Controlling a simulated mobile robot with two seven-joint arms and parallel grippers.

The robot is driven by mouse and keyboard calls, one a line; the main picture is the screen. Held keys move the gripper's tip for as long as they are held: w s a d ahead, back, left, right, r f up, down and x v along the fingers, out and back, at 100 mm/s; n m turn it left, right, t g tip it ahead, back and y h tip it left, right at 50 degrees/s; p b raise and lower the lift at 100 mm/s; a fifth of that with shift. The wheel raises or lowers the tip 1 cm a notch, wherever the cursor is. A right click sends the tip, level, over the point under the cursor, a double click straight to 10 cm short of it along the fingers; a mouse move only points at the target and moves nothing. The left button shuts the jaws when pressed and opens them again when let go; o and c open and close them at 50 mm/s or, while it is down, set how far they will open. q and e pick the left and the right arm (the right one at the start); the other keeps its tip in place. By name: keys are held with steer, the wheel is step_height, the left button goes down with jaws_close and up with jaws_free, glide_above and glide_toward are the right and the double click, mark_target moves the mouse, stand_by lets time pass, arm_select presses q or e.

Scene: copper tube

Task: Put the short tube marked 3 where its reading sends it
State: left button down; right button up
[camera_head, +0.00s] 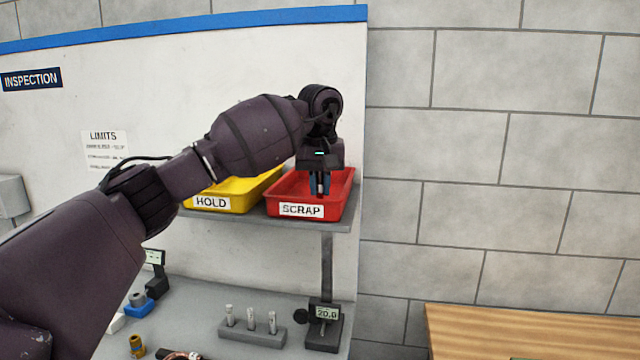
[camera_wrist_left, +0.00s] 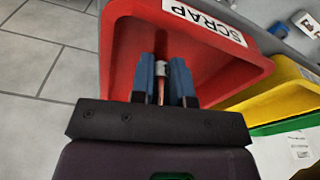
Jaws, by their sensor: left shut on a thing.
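My left gripper (camera_head: 319,189) points down into the red SCRAP tray (camera_head: 337,205) on the shelf. In the left wrist view the gripper (camera_wrist_left: 162,82) is shut on a small copper-coloured tube (camera_wrist_left: 161,92) with a whitish band. The tube is inside the outline of the red tray (camera_wrist_left: 122,60). I cannot read a mark on the tube or tell whether it touches the tray floor. The yellow HOLD tray (camera_head: 238,190) stands to the left of the red one. My right gripper does not show.
The shelf (camera_head: 340,224) carries both trays. Below, the bench holds a grey block with several upright pins (camera_head: 251,325), a blue fixture (camera_head: 138,305) and a brass fitting (camera_head: 137,346). A LIMITS sheet (camera_head: 105,150) hangs on the panel. A wooden table (camera_head: 530,330) is at lower right.

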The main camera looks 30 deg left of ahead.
arm_select(q)
steer(key=c, duration=1.1)
jaws_free()
steer(key=shift+f, duration=0.1)
step_height(320, 180, up, 12)
steer(key=s, duration=0.1)
steer(key=shift+s+d+b, duration=0.2)
steer(key=shift+d+b, duration=0.15)
steer(key=shift+b, duration=0.05)
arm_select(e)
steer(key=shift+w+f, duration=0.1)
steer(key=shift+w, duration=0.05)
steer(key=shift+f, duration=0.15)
